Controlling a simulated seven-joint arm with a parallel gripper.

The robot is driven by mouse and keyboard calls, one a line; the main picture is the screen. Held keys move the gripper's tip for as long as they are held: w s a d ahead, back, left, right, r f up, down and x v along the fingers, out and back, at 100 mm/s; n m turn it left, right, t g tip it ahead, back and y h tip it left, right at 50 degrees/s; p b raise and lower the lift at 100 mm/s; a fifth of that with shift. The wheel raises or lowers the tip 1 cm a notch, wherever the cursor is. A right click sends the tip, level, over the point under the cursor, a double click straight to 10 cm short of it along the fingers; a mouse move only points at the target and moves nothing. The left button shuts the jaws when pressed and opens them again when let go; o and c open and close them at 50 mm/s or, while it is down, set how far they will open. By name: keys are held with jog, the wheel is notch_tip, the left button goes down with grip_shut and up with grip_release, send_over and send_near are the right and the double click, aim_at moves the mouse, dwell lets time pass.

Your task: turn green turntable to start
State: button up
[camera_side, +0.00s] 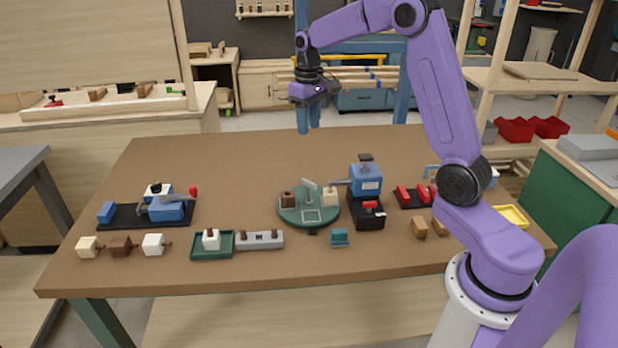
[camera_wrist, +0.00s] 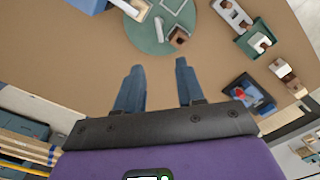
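The green turntable (camera_side: 296,216) is a round disc near the middle of the table. It carries a dark brown block (camera_side: 287,199), a cream block (camera_side: 330,196), a light upright handle-like piece (camera_side: 309,189) and a pale square outline. In the wrist view the turntable (camera_wrist: 150,38) is at the top, partly cut off by the frame edge, with the brown block (camera_wrist: 179,37) on it. My gripper (camera_side: 308,128) is high above the back of the table, well away from the turntable. In the wrist view its blue fingers (camera_wrist: 158,66) are apart with nothing between them.
A blue machine (camera_side: 365,180) stands right beside the turntable. A green tray (camera_side: 213,252) and a grey rack (camera_side: 260,240) lie in front to the left. A blue clamp with a red knob (camera_side: 166,209) is at far left. The back of the table is clear.

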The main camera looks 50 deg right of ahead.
aim_at(309, 181)
notch_tip(309, 181, down, 17)
jog(key=shift+f, duration=0.2)
dwell(0.5)
grip_shut()
